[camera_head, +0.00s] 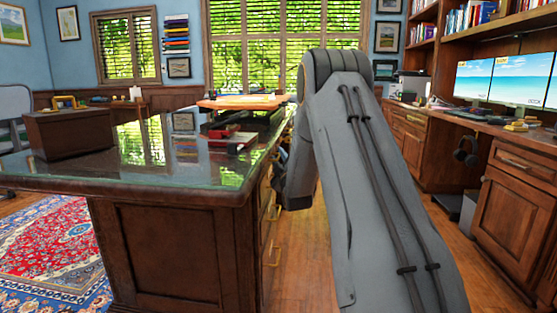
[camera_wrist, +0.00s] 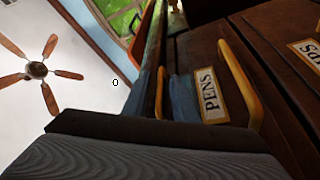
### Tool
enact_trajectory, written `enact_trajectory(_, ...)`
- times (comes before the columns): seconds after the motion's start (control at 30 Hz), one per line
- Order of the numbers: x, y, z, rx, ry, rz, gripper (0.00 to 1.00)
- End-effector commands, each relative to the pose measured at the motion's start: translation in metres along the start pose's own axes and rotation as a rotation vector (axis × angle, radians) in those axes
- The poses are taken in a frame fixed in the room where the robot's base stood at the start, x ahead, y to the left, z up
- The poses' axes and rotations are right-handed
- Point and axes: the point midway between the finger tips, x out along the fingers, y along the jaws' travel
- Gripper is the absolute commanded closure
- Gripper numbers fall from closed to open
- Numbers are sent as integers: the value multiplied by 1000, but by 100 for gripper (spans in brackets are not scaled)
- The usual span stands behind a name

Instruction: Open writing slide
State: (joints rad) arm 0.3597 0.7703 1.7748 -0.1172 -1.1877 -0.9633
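The large wooden desk (camera_head: 170,240) has a dark glossy top and brass-handled drawers on its right side. In the wrist view its drawer fronts are seen sideways and close up. A narrow brass handle (camera_wrist: 160,92) lies nearest the desktop edge, possibly the writing slide's. Beside it is a PENS label (camera_wrist: 209,95) and a larger brass handle (camera_wrist: 240,85). My gripper (camera_wrist: 162,100) is at this upper handle, with bluish finger-like pieces on either side of it. Whether they touch or grip the handle is unclear. No slide is visibly pulled out.
A wooden box (camera_head: 70,135) and red items (camera_head: 232,140) lie on the desktop. A side cabinet (camera_head: 515,205) with monitors (camera_head: 505,80) stands right. The wooden floor (camera_head: 300,255) between desk and cabinet is open, partly hidden by my arm. A red rug (camera_head: 45,250) lies left.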

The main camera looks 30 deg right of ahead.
Motion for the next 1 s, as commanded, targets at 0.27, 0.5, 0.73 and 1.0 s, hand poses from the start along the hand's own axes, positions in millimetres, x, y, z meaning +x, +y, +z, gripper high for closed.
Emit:
enact_trajectory(0.27,0,-1,-1,0,1,-1,90)
enact_trajectory(0.5,0,-1,-2,0,3,-1,100)
enact_trajectory(0.73,0,-2,-3,0,4,-2,100)
enact_trajectory(1.0,0,-2,-3,0,4,-2,100)
